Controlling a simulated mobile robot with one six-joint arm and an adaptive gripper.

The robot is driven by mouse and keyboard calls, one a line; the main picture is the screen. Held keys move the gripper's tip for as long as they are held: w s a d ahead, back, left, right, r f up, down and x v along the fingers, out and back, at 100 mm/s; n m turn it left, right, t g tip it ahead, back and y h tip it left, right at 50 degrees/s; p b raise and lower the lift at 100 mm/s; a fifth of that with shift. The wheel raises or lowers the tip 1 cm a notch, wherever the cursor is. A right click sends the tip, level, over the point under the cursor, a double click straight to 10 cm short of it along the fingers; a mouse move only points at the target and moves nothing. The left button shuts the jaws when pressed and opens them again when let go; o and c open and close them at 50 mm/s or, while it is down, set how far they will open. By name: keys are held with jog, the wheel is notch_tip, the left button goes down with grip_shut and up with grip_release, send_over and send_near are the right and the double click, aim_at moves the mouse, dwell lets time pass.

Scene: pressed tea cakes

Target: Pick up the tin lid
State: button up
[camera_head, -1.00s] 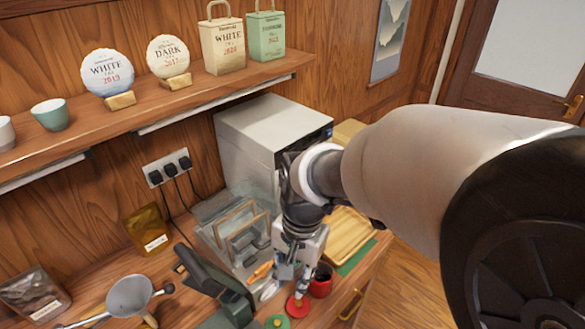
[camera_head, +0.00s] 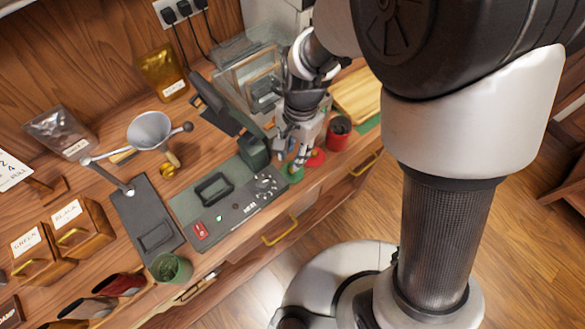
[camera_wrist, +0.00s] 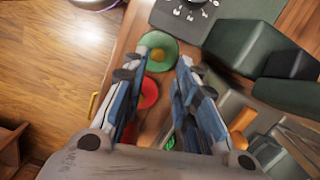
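Two round lids lie on the wooden counter near its front edge: a green lid (camera_head: 291,175) and a red lid (camera_head: 316,158). The task does not say which one is meant. My gripper (camera_head: 293,161) points down over the green lid. In the wrist view my gripper (camera_wrist: 168,58) is open, its fingers apart with nothing held. The green lid (camera_wrist: 160,38), with a yellowish knob, lies just past the fingertips. The red lid (camera_wrist: 149,93) is partly hidden behind the left finger. I cannot tell whether a fingertip touches the green lid.
A red tin (camera_head: 339,134) stands right of the lids, and an open green tin (camera_head: 171,268) stands front left. A dark green machine (camera_head: 230,200) stands close left of my gripper. A wooden tray (camera_head: 360,96) lies behind. The drawer front has brass handles (camera_head: 280,230).

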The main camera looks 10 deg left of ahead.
aim_at(292, 171)
jog(key=f, duration=0.1)
jog(key=f+b, duration=0.1)
jog(key=f, duration=0.1)
jog(key=s+f+b, duration=0.1)
jog(key=f, duration=0.1)
jog(key=shift+a+f, duration=0.1)
grip_shut()
